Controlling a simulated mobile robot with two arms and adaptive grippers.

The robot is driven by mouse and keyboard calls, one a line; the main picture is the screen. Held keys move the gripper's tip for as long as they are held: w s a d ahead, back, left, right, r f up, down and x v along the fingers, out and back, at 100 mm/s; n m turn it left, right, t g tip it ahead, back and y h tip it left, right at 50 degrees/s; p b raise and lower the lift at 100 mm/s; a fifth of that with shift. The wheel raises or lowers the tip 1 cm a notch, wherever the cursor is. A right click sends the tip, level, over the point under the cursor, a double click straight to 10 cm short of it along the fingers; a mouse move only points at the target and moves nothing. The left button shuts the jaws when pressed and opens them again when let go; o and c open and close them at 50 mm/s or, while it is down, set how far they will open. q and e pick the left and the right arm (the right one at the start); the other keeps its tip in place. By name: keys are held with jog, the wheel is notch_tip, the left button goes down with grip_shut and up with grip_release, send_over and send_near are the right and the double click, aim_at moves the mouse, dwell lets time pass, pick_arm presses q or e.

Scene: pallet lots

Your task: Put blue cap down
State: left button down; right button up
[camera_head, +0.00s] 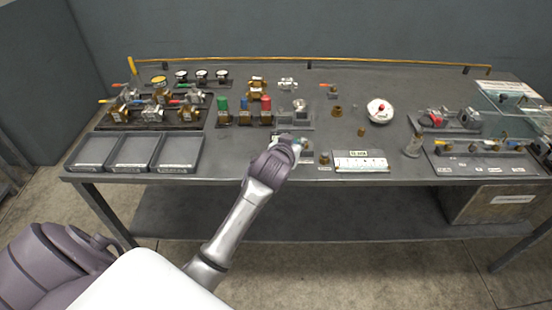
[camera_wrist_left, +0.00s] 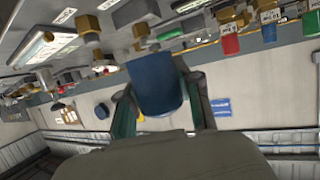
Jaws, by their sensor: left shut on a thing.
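The blue cap (camera_wrist_left: 157,84) fills the middle of the left wrist view, between the two fingers of my left gripper (camera_wrist_left: 158,105). The gripper is shut on it. In the head view my left gripper (camera_head: 295,146) is over the front edge area of the workbench, right of the three trays. It largely hides the cap there. Whether the cap touches anything cannot be told. My right gripper is not in view.
The grey workbench (camera_head: 430,94) carries green (camera_head: 223,104), blue (camera_head: 244,104) and red (camera_head: 265,103) capped parts behind my gripper. Three empty trays (camera_head: 132,153) stand front left. A white labelled plate (camera_head: 360,163) lies close on the right. A round white dish (camera_head: 380,112) stands farther back.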

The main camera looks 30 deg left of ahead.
pick_arm(q)
jog(key=a+f, duration=0.1)
jog(key=a, duration=0.1)
jog(key=a+f, duration=0.1)
jog(key=a, duration=0.1)
jog(key=a+f, duration=0.1)
jog(key=a, duration=0.1)
jog(key=shift+a+f+p, duration=0.2)
jog(key=shift+f+p, duration=0.1)
jog(key=shift+p, duration=0.05)
jog(key=shift+a+f, duration=0.15)
jog(key=shift+f, duration=0.05)
notch_tip(320, 180, down, 3)
jog(key=shift+f, duration=0.45)
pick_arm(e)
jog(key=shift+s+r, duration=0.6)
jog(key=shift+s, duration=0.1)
pick_arm(q)
jog(key=shift+f, duration=0.15)
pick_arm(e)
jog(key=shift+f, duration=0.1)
pick_arm(q)
jog(key=c, duration=0.8)
grip_release()
